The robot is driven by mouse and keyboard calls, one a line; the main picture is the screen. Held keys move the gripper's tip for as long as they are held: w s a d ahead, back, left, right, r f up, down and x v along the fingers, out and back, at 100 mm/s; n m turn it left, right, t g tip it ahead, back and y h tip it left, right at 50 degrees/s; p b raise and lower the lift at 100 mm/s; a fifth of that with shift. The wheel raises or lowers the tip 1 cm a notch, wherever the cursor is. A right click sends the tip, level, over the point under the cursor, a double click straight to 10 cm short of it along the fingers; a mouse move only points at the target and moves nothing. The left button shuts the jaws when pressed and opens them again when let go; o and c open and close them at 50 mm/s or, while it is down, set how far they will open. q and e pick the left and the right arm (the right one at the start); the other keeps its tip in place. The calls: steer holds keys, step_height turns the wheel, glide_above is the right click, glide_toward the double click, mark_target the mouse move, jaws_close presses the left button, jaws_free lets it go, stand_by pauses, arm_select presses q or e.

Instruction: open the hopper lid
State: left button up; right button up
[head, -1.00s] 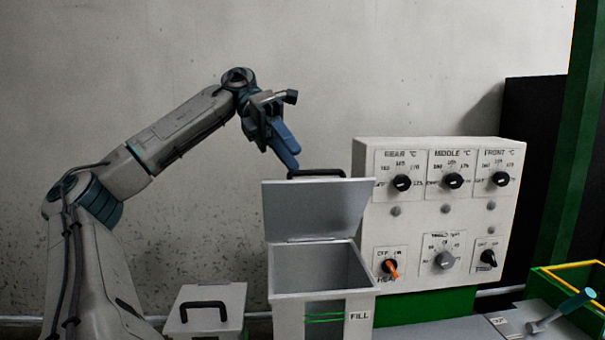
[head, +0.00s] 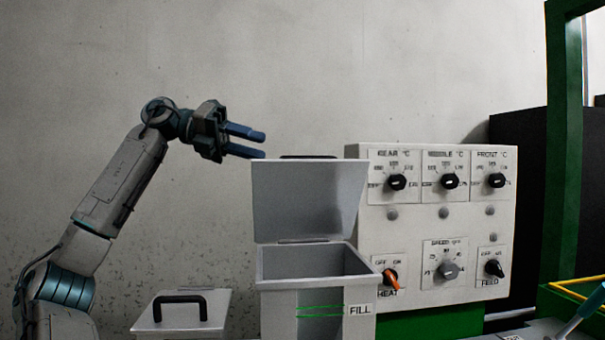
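The grey hopper (head: 275,300) stands in the middle of the head view, with a FILL label and green lines on its front. Its lid (head: 307,200) stands upright at the back edge, and the hopper's mouth is uncovered. The black lid handle (head: 308,157) shows only as a thin strip behind the lid's top edge. My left gripper (head: 262,144) is left of the lid's top, with its two blue fingers apart and nothing between them. It appears clear of the lid and handle. My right gripper is not in view.
A control box (head: 430,215) with several knobs stands right of the hopper. A smaller grey box with a black handle (head: 180,300) stands at the lower left. A green post (head: 564,150) rises at the right. The wall area above the hopper is clear.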

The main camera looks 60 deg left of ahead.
mark_target(300, 157)
arm_select(q)
steer(key=p+x, duration=0.1)
steer(key=x, duration=0.8)
steer(key=shift+w+d, duration=0.25)
steer(key=shift+w, duration=0.05)
steer(key=shift+w+d+f, duration=0.15)
steer(key=shift+w+d, duration=0.15)
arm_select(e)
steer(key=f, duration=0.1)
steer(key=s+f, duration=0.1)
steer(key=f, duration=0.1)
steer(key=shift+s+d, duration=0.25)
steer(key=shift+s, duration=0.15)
arm_select(q)
steer(key=shift+c, duration=0.2)
jaws_close()
